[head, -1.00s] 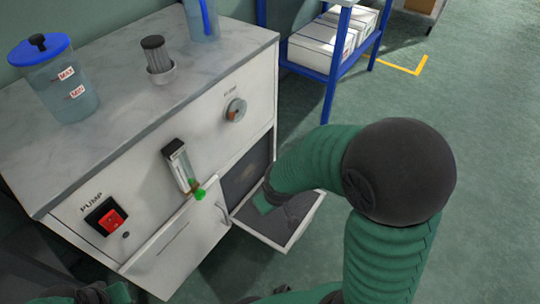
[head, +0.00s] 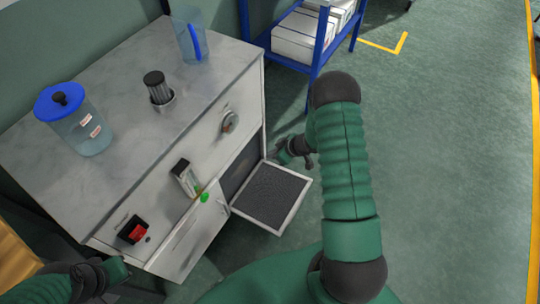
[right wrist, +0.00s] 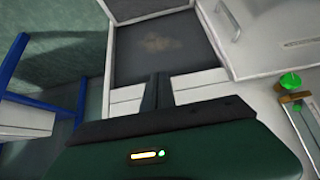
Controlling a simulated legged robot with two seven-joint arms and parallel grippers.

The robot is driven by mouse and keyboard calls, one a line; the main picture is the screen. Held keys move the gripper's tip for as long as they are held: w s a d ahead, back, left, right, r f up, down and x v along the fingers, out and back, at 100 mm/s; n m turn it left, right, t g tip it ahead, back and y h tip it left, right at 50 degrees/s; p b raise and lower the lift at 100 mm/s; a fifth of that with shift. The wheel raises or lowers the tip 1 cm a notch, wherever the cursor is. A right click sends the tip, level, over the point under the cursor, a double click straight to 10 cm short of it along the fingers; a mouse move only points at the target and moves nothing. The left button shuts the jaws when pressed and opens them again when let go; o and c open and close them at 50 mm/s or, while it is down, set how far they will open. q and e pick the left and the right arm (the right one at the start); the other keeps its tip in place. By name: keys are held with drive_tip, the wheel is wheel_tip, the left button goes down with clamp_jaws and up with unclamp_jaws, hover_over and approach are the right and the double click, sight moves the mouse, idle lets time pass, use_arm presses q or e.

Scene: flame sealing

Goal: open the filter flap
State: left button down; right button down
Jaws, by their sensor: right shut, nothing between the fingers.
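The filter flap (head: 292,214) on the front of the grey cabinet is swung down and out, and its dark mesh inner face shows within a white frame. The dark recess (head: 240,167) behind it is uncovered, and the right wrist view shows the recess (right wrist: 180,45) with a brownish smudge. My right gripper (head: 281,158) is near the opening's right side, close to the flap, and looks apart from it. Its fingers (right wrist: 157,92) are together and empty. My left gripper (head: 95,278) is at the lower left, away from the flap; its jaws are unclear.
The cabinet top (head: 125,55) carries a blue-lidded jar (head: 80,125), a dark cylindrical filter (head: 156,88) and a clear container (head: 188,40). A red switch (head: 135,231) and a flow gauge (head: 185,178) are on its front. A blue shelf (head: 316,55) stands behind. Floor to the right is clear.

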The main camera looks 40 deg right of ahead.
wheel_tip(320, 180, down, 10)
drive_tip(key=w+a+b, duration=0.1)
drive_tip(key=w+b, duration=0.1)
drive_tip(key=b, duration=0.2)
drive_tip(key=shift+w, duration=0.3)
drive_tip(key=shift+f, duration=0.1)
